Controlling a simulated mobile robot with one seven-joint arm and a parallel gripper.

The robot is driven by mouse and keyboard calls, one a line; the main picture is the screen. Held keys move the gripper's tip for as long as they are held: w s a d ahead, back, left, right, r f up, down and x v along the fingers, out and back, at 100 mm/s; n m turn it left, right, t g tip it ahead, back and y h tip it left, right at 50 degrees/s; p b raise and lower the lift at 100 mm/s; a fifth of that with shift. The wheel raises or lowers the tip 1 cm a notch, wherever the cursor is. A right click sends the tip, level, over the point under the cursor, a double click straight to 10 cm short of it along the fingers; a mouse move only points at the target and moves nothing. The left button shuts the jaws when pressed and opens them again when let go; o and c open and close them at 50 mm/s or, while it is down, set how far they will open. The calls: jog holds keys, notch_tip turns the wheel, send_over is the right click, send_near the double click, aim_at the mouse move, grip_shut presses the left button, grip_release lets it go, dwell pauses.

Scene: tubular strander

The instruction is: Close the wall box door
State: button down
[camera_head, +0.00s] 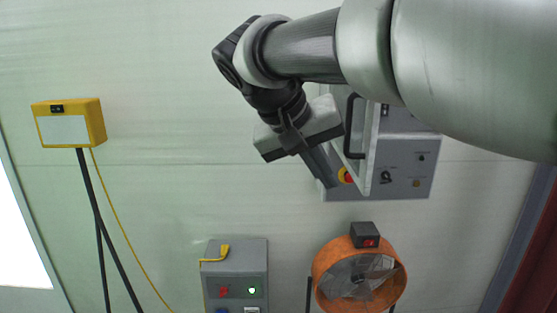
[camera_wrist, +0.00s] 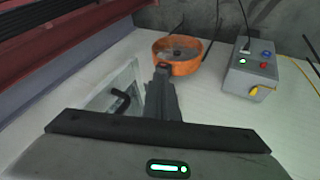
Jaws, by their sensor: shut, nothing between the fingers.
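The grey wall box (camera_head: 405,168) is on the pale wall at the right in the head view, partly hidden behind my arm. Its light-framed door (camera_head: 371,150) stands open, swung out from the wall and seen nearly edge-on. A black bar handle (camera_head: 349,125) is on the door. In the wrist view the door (camera_wrist: 133,72) and its dark handle (camera_wrist: 122,100) show left of my fingers. My gripper (camera_head: 328,180) is shut and empty, close beside the door on its handle side; it also shows in the wrist view (camera_wrist: 162,72). I cannot tell whether it touches the door.
An orange fan (camera_head: 318,265) stands below the wall box. A grey control box (camera_head: 237,255) with lit buttons and a yellow lever is to its left. A yellow box (camera_head: 95,122) on a dark stand is at the far left. The wall between is clear.

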jog(key=d, duration=0.4)
jog(key=shift+w+d+f, duration=0.1)
jog(key=shift+d+f, duration=0.15)
jog(key=shift+f, duration=0.15)
jog(key=shift+d, duration=0.1)
